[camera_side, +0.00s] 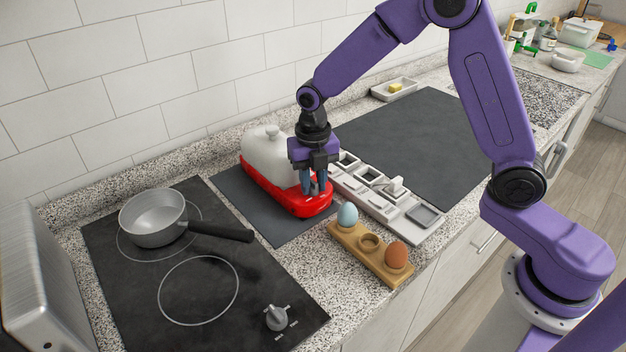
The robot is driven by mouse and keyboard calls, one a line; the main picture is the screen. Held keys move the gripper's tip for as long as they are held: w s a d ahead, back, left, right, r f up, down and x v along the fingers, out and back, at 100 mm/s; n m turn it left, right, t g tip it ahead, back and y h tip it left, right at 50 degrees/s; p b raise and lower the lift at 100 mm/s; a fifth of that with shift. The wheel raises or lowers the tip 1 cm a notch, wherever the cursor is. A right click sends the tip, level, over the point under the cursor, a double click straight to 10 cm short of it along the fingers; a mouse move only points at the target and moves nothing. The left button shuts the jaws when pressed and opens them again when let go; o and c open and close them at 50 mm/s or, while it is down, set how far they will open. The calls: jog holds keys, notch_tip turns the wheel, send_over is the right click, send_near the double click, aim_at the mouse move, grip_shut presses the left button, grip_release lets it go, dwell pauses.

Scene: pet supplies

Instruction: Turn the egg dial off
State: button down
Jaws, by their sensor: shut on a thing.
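The egg cooker has a red base (306,208) and a white domed lid (266,152), and it stands on a dark mat. My gripper (317,187) points down over the right end of the red base, in front of the lid. Its fingers are shut on the egg dial there. The fingers hide the dial, so its setting cannot be read.
An egg holder (344,234) with a blue egg (348,215) and a brown egg (397,255) stands in front.

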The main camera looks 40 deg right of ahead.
aim_at(313, 182)
dwell(0.3)
jog(key=c, duration=0.9)
grip_release()
notch_tip(313, 182, up, 18)
jog(key=shift+f, duration=0.25)
